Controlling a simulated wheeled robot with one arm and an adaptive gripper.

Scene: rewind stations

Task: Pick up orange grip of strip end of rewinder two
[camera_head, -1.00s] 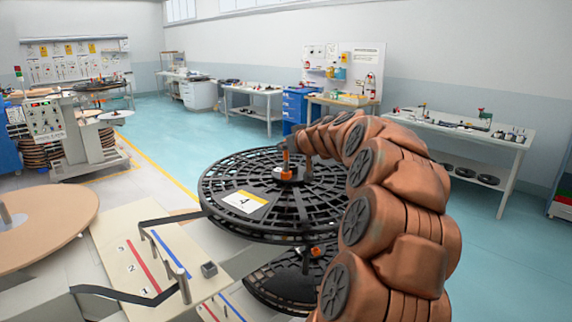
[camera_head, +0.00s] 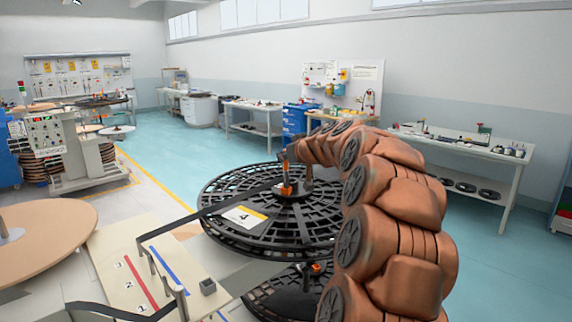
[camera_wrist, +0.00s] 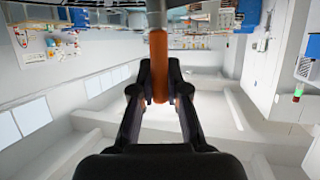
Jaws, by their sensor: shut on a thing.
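In the wrist view, my gripper (camera_wrist: 158,88) is closed around an upright orange grip (camera_wrist: 158,50), with one dark finger on each side. In the head view, my gripper (camera_head: 284,160) is small and partly hidden by my arm, over the middle of the black reel (camera_head: 225,195). A dark strip (camera_head: 225,202) runs from a guide post on the pale board (camera_head: 115,262) across the reel towards my gripper. Orange parts (camera_head: 287,188) show at the reel's hub, just below the gripper. I cannot tell the grip clearly apart from them there.
A second black reel (camera_head: 285,292) sits lower, partly behind my arm. A tan disc (camera_head: 45,232) is at left. The board bears red and blue lines and metal posts. Benches line the far wall, and the teal floor (camera_head: 190,150) between is clear.

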